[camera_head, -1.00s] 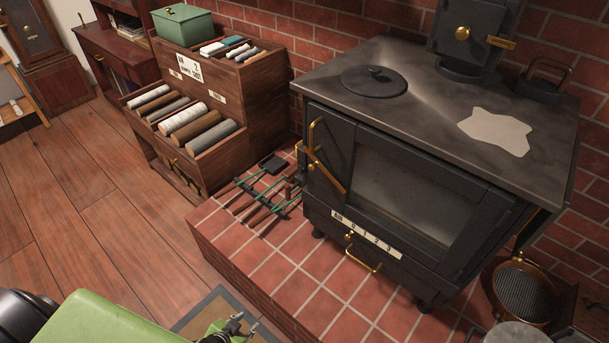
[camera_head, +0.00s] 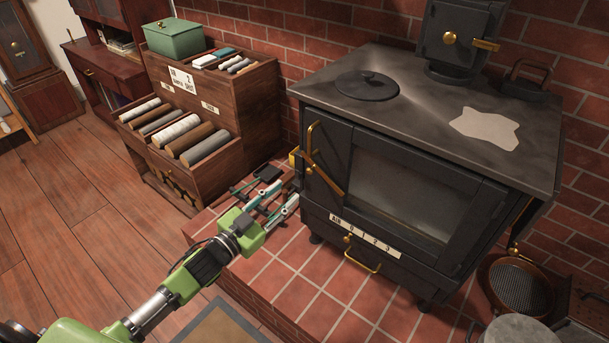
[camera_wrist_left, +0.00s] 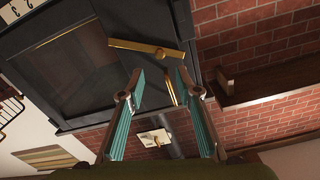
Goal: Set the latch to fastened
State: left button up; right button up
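The black stove (camera_head: 400,190) has a brass latch (camera_head: 325,175) at the left edge of its glass door. In the head view the latch bar slants down to the right across the door frame, beside an upright brass handle (camera_head: 313,135). The latch bar also shows in the left wrist view (camera_wrist_left: 135,46), with a smaller brass piece (camera_wrist_left: 171,90) near it. My left gripper (camera_head: 288,194) is in front of the stove's left side, below the latch. In the wrist view its two fingers (camera_wrist_left: 158,77) are apart with nothing held, short of the latch bar. My right gripper is out of view.
The stove stands on a raised tiled hearth (camera_head: 300,270). A wooden rack (camera_head: 235,110) with rolls stands left of the stove. A brass drawer handle (camera_head: 362,262) sticks out below the door. A round pan (camera_head: 520,285) is at right.

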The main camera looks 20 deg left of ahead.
aim_at(308, 173)
pick_arm(q)
jog(key=x, duration=0.9)
jog(key=shift+w+d+f, duration=0.1)
jog(key=shift+w, duration=0.25)
grip_shut()
